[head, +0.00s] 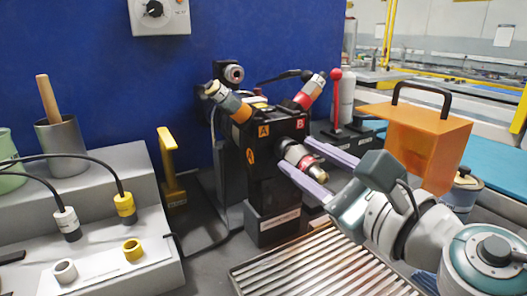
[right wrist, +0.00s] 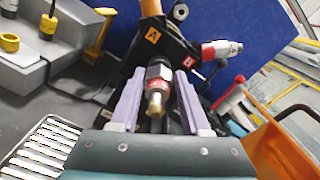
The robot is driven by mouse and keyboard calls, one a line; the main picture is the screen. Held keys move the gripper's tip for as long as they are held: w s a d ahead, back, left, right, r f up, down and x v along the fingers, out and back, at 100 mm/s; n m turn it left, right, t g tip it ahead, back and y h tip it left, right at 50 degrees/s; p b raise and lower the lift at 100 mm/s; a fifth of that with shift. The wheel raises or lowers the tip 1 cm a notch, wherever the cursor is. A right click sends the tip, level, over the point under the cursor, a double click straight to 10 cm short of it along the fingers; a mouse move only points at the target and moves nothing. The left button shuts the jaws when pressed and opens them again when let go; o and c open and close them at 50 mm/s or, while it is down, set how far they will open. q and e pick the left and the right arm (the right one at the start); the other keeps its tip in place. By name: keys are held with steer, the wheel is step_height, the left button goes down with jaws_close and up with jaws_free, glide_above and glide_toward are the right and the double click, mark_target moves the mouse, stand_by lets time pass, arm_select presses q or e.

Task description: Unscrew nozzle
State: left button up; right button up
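The black fixture block (head: 268,185) stands in front of the blue panel and carries several nozzles. One nozzle (head: 304,162) with a red-and-white band and a brass tip points out of its front toward my right arm. My right gripper (head: 298,152) has its two lilac fingers apart, one on each side of this nozzle. In the right wrist view the nozzle (right wrist: 156,95) lies between the fingers, with a gap visible at least on its right side. An orange-banded nozzle (head: 233,107) and a red-banded nozzle (head: 308,93) stick up from the block's top. My left gripper is out of view.
A slatted metal tray (head: 325,268) lies below my right gripper. An orange box with a black handle (head: 418,140) and a red-knobbed lever (head: 336,100) stand to the right. A grey stepped stand (head: 100,235) with cabled connectors is at left, beside a yellow post (head: 170,165).

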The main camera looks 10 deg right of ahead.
steer(key=o, duration=0.4)
steer(key=shift+s, duration=0.1)
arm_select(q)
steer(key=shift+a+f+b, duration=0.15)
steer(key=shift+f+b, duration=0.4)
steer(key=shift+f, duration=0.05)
arm_select(e)
steer(key=v, duration=0.9)
steer(key=shift+s+d, duration=0.1)
steer(key=shift+s, duration=0.25)
